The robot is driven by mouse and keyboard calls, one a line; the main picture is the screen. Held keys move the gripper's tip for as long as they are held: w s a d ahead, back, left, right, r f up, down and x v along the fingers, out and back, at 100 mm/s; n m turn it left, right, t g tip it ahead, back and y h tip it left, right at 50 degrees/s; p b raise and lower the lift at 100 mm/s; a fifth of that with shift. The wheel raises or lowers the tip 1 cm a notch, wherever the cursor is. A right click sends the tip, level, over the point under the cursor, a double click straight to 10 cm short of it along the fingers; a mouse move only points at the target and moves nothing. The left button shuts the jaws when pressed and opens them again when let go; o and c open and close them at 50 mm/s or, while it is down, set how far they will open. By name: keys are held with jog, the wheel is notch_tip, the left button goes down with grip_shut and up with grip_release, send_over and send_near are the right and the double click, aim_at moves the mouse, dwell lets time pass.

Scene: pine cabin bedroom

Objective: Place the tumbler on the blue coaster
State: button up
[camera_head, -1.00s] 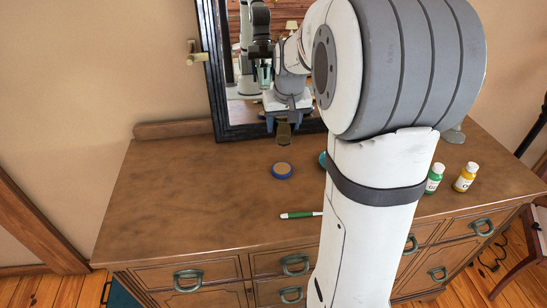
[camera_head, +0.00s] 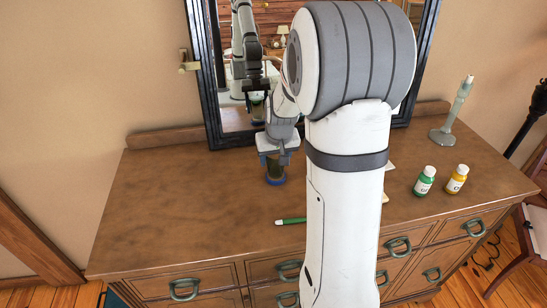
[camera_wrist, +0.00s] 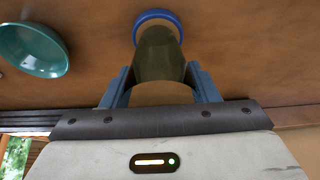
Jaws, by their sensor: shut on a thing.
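My gripper (camera_head: 274,155) is shut on the tumbler, with one finger on each side of it in the wrist view (camera_wrist: 160,84). The tumbler (camera_head: 274,170) is dark olive green and looks upright; it also shows in the wrist view (camera_wrist: 160,55). The blue coaster (camera_head: 275,182) lies on the dresser directly below the tumbler. In the wrist view its blue rim (camera_wrist: 157,14) curves around the tumbler's far end. I cannot tell whether the tumbler's base touches the coaster or hangs just above it.
A teal bowl (camera_wrist: 32,50) is near the coaster, hidden behind my arm in the head view. A green marker (camera_head: 290,221) lies in front. Green (camera_head: 425,180) and yellow (camera_head: 457,178) bottles and a grey-green stand (camera_head: 455,112) are at right. The dresser's left side (camera_head: 170,200) is clear.

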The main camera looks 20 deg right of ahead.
jog(key=shift+f, duration=0.15)
jog(key=o, duration=1)
jog(key=shift+o, duration=0.2)
jog(key=shift+r, duration=0.45)
jog(key=v, duration=1.1)
jog(key=shift+b, duration=0.4)
jog(key=s+a+f+n, duration=0.1)
jog(key=s+a, duration=0.4)
jog(key=s, duration=0.5)
jog(key=s+a+n, duration=0.1)
jog(key=s+a, duration=0.4)
jog(key=s, duration=0.5)
jog(key=shift+a+f+y, duration=0.25)
jog(key=shift+f+y, duration=0.05)
jog(key=shift+f, duration=0.1)
jog(key=shift+s, duration=0.1)
